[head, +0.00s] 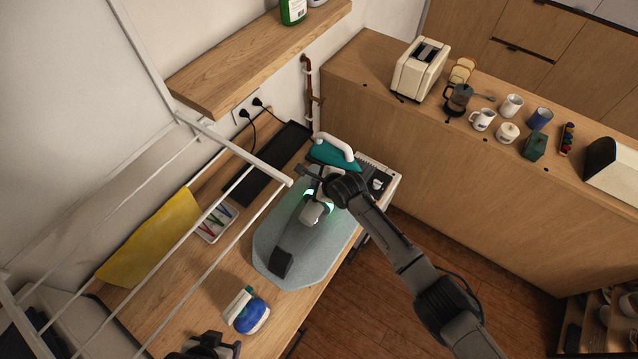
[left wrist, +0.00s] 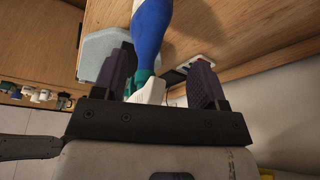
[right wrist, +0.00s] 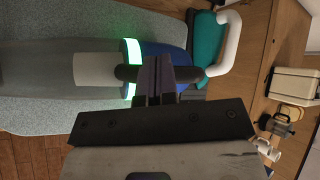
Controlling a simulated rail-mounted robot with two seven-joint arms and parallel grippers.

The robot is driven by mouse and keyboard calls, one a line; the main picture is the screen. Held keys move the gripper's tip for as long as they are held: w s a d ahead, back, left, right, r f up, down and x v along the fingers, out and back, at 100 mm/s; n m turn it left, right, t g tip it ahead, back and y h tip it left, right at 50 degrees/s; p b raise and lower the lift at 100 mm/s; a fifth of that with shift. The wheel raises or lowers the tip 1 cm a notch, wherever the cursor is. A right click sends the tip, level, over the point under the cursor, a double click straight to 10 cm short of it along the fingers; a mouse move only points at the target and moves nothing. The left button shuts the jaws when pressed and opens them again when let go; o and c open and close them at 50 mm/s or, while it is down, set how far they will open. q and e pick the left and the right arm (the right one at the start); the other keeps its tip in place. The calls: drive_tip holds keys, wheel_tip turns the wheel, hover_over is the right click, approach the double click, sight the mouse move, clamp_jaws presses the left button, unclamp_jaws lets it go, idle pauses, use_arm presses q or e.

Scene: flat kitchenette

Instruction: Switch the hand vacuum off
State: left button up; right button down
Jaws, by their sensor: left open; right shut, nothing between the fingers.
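The hand vacuum (head: 294,238) lies on the grey ironing pad, its dark nozzle toward the near end. Its ring glows green in the head view and in the right wrist view (right wrist: 132,62). The right wrist view also shows its grey body and blue rear section. My right gripper (head: 314,210) is shut and empty, over the vacuum by the lit ring. In the right wrist view its fingertips (right wrist: 155,78) overlap the dark handle; contact cannot be told. My left gripper (head: 207,345) is open near the counter's front. I cannot make out a switch.
A blue spray bottle (head: 247,312) stands close to my left gripper; in the left wrist view it (left wrist: 150,30) appears between the open fingers. A teal iron (head: 330,154) is beyond the vacuum. A white drying rack (head: 232,142) overhangs the left.

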idle(0.3)
drive_tip(key=shift+r+p, duration=0.15)
drive_tip(key=shift+p, duration=0.2)
drive_tip(key=shift+r+p, duration=0.4)
drive_tip(key=shift+p, duration=0.15)
